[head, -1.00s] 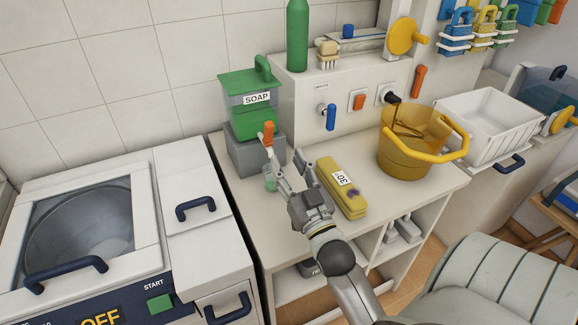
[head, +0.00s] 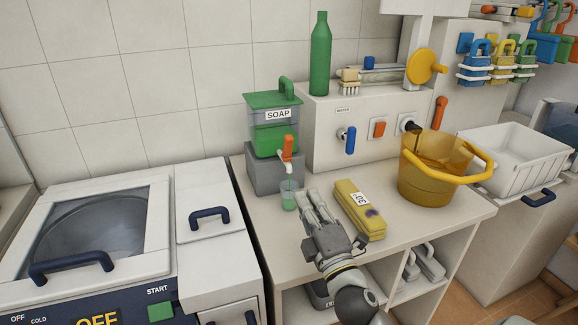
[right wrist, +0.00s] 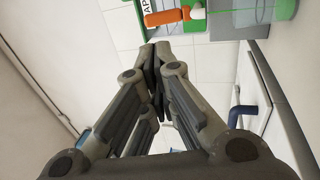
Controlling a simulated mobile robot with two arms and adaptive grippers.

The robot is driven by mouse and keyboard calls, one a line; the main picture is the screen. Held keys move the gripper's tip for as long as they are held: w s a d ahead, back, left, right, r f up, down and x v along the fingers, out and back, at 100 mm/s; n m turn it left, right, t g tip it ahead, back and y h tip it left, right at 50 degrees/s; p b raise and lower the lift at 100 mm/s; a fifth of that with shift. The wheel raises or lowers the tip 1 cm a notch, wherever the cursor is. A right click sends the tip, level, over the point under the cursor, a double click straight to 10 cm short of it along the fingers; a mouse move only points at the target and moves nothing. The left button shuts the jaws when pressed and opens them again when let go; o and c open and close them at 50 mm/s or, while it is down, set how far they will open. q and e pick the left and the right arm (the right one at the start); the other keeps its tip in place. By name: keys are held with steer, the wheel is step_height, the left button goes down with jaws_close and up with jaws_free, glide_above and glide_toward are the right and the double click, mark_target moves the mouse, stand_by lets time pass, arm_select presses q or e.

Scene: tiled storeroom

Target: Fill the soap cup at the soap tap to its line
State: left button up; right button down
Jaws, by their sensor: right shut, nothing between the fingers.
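The soap cup (head: 289,195) is a small clear cup with green liquid in its lower part. It stands upright on the counter under the soap tap's pale spout (head: 288,168). The tap's orange handle (head: 288,146) points up. My right gripper (head: 313,192) is shut and empty, just right of the cup and apart from it. In the right wrist view its fingertips (right wrist: 156,48) meet below the orange handle (right wrist: 167,17), with the cup (right wrist: 283,10) at upper right. My left gripper is out of view.
The soap dispenser (head: 273,115) sits on a grey block (head: 262,175). A yellow case (head: 359,210) lies close to the right of my gripper. A yellow bucket (head: 425,182) and a white basket (head: 510,150) stand further right. A washer (head: 190,265) is at the left.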

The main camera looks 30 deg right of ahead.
steer(key=p, duration=0.2)
glide_toward(286, 148)
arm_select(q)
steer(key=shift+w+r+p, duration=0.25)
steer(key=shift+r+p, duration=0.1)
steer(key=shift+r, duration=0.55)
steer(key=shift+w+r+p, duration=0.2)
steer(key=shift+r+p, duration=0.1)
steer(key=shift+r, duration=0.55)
arm_select(e)
steer(key=x, duration=0.7)
steer(key=shift+a, duration=0.2)
steer(key=shift+w+r, duration=0.15)
steer(key=g+p, duration=0.1)
steer(key=p, duration=0.4)
steer(key=w+r+g+p, duration=0.1)
steer(key=p, duration=0.5)
steer(key=shift+d+r+y, duration=0.1)
steer(key=shift+r+y, duration=0.15)
steer(key=shift+y, duration=0.05)
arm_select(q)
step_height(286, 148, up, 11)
arm_select(e)
steer(key=shift+w, duration=0.2)
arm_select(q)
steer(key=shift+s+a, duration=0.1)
arm_select(e)
steer(key=shift+d+f, duration=0.1)
steer(key=shift+f, duration=0.05)
